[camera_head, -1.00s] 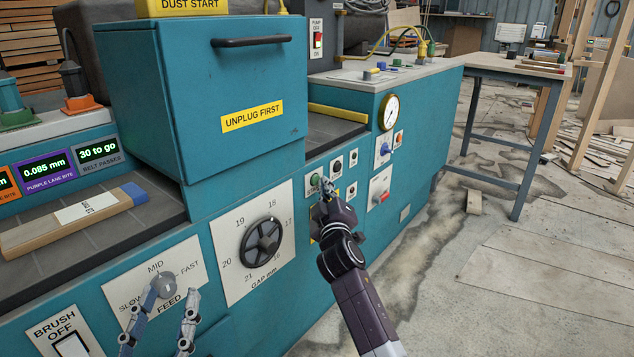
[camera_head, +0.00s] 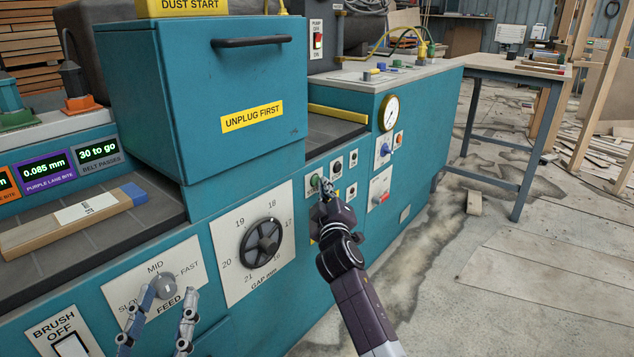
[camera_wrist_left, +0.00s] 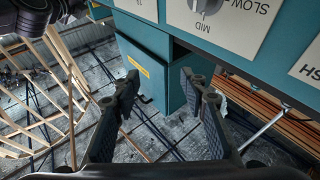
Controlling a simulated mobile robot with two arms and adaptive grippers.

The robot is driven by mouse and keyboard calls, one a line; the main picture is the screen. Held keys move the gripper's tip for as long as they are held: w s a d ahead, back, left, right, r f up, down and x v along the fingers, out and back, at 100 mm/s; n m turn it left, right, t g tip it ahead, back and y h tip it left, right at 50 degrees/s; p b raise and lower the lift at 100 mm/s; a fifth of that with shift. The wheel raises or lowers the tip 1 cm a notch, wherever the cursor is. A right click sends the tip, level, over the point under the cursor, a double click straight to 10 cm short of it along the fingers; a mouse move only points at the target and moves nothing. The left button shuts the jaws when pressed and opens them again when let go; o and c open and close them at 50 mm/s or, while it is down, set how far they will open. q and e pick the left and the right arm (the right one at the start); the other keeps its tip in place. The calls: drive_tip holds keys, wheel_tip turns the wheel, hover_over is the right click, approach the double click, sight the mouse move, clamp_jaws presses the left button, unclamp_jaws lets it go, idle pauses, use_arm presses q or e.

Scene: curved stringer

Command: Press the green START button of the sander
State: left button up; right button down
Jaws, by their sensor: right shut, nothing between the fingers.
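The teal sander (camera_head: 300,285) fills the left and middle of the head view. Its green START button (camera_head: 315,181) sits on a small plate on the front panel, right of the gap wheel. My right gripper (camera_head: 325,184) is shut and empty, with its tips at the button's right edge; I cannot tell whether they touch it. It hides part of the plates below the button. My left gripper (camera_head: 160,325) is open and empty in front of the feed knob (camera_head: 163,287). In the left wrist view its fingers (camera_wrist_left: 165,100) stand apart with nothing between them.
The black gap handwheel (camera_head: 262,243) lies left of my right gripper. A red-handled switch (camera_head: 380,188), a blue knob (camera_head: 384,150) and a gauge (camera_head: 389,112) are to its right. A wooden board (camera_head: 75,217) lies on the infeed bed. The floor at right is mostly open.

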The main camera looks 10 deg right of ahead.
use_arm(q)
drive_tip(key=shift+s+r, duration=0.15)
drive_tip(key=shift+r, duration=0.2)
